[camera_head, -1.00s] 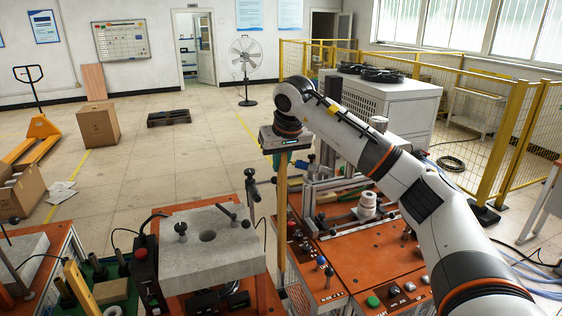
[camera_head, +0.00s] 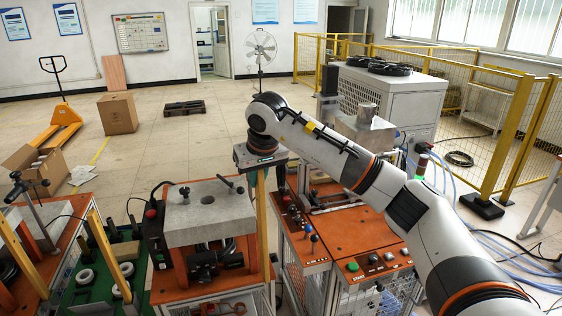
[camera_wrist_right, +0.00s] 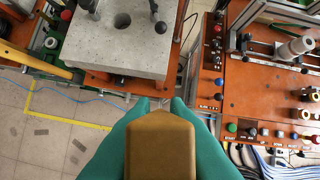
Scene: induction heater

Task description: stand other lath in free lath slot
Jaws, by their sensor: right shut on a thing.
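My right gripper (camera_head: 262,172) points down and is shut on a long wooden lath (camera_head: 262,222). The lath hangs upright just right of the grey stone slab, in front of the gap between two orange-topped benches. In the right wrist view the green fingers (camera_wrist_right: 160,106) grip the lath (camera_wrist_right: 160,145), whose near end faces the camera. Two more tan laths stand slanted at the left in the head view, one at the green tray (camera_head: 103,240) and one farther left (camera_head: 25,248). The lower end of the held lath and any free slot cannot be made out. My left gripper is not in view.
The grey slab (camera_head: 208,212) with black-knobbed levers sits on the middle bench. The right orange bench (camera_head: 345,235) carries buttons and a metal frame. Open floor lies behind.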

